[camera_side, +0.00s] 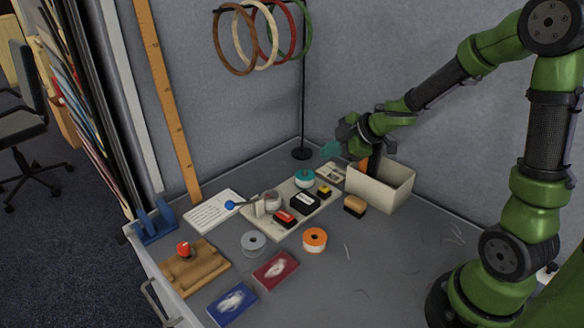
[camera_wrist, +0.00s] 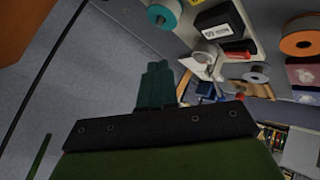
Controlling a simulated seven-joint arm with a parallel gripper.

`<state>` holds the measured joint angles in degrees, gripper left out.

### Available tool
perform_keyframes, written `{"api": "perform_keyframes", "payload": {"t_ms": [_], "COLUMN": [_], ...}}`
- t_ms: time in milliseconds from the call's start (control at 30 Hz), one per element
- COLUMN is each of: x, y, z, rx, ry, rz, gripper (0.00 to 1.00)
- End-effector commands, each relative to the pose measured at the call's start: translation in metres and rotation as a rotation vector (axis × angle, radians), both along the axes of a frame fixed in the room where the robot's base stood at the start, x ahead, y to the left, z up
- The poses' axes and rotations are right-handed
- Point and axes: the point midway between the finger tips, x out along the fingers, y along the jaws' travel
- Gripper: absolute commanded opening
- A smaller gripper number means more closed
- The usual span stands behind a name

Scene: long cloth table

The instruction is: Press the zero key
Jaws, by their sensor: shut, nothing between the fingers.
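My gripper (camera_side: 330,148) has teal fingers, which are shut and empty. In the side view it hangs in the air over the back of the table, near the back wall and the hoop stand. The shut fingers also show in the wrist view (camera_wrist: 157,85), pointing toward the grey wall with nothing at their tips. I cannot make out a zero key in either view. A small pale item (camera_side: 331,173) with darker patches lies below the gripper, left of the cream box; it is too small to tell whether it has keys.
A cream open box (camera_side: 392,190) stands right of the gripper. A pale tray (camera_side: 268,222) holds tape rolls and stamps, with a teal roll (camera_side: 304,178) at its back. A black stand (camera_side: 304,110) carries several hoops. The table's right front is mostly clear.

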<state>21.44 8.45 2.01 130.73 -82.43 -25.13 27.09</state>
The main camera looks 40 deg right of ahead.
Motion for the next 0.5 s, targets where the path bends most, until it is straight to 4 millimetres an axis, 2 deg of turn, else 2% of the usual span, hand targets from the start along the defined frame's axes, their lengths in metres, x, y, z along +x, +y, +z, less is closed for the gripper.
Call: {"api": "perform_keyframes", "payload": {"t_ms": [300, 500], "x": [-0.001, -0.001], "y": [0.001, 0.000], "z": [-0.044, -0.065], "rx": [0.003, 0.001], "ry": [0.007, 0.005], "rz": [-0.001, -0.002], "gripper": [0.00, 0.00]}}
